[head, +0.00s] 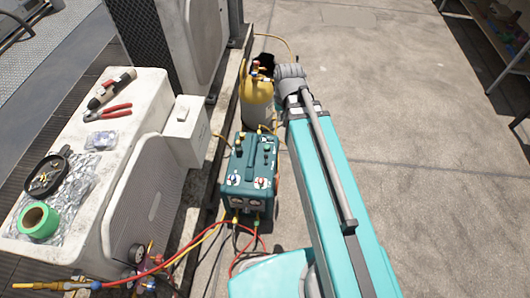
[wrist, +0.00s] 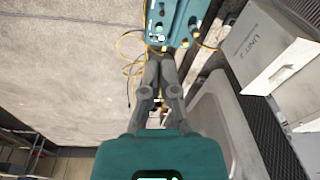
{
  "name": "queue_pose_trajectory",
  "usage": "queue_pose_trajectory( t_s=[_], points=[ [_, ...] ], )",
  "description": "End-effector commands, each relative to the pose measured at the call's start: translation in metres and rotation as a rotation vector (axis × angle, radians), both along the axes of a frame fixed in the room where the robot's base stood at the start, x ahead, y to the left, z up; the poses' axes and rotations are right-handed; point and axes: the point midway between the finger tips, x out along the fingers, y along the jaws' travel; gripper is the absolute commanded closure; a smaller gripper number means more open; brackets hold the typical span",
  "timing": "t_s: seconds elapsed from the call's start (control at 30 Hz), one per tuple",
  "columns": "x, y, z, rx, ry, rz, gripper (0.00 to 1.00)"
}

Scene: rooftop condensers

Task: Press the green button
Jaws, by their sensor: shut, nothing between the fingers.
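The teal machine (head: 248,178) stands on the concrete, with a dark top handle, knobs, gauges and hoses at its near end. In the wrist view, part of the teal machine (wrist: 181,18) shows at the top edge, with small light fittings on it.
The yellow-topped cylinder (head: 257,90) stands behind the machine. A white unit (head: 70,105) at left carries pliers (head: 108,111), green tape (head: 38,221) and a dark pan (head: 45,178). Red and yellow hoses (head: 185,255) cross the lower left.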

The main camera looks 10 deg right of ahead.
Motion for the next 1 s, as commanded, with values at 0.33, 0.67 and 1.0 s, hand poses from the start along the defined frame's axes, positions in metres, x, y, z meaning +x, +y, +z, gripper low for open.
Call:
queue_pose_trajectory(
  t_s=[0.33,0.67,1.0],
  points=[
    [0.043,0.003,-0.079,0.043,-0.08,-0.056,1.0],
    [0.082,0.005,-0.141,0.086,-0.156,-0.112,1.0],
    [0.121,0.006,-0.204,0.134,-0.231,-0.172,1.0]
  ],
)
